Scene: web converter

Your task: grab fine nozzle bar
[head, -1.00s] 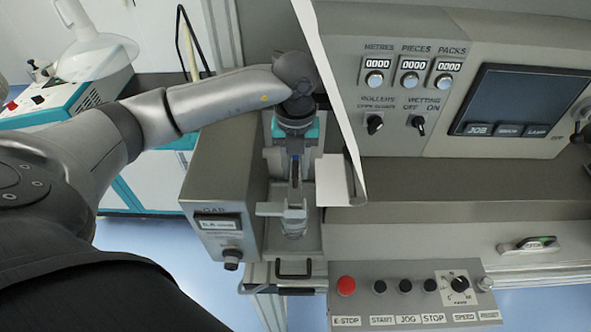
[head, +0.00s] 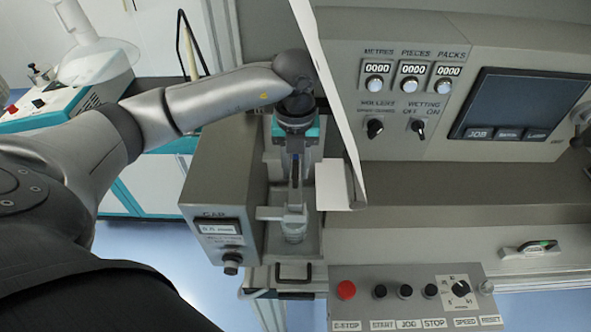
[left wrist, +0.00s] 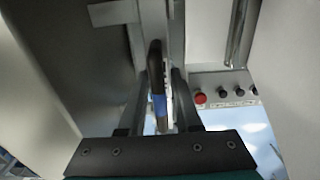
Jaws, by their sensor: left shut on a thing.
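My left gripper (head: 296,172) points down into the narrow bay beside the grey gap unit. It is shut on a slim dark bar with a blue band, which I take to be the fine nozzle bar (left wrist: 157,88). In the left wrist view the bar stands lengthwise between the two fingers of the left gripper (left wrist: 158,100). In the head view the bar is mostly hidden by the gripper and wrist. My right gripper is not in view.
The gap unit (head: 228,175) stands close on the left of the gripper. A pale metal block (head: 294,222) sits just below it. A white sheet (head: 335,185) and a slanted panel edge lie close on the right. The button box (head: 415,295) is at lower right.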

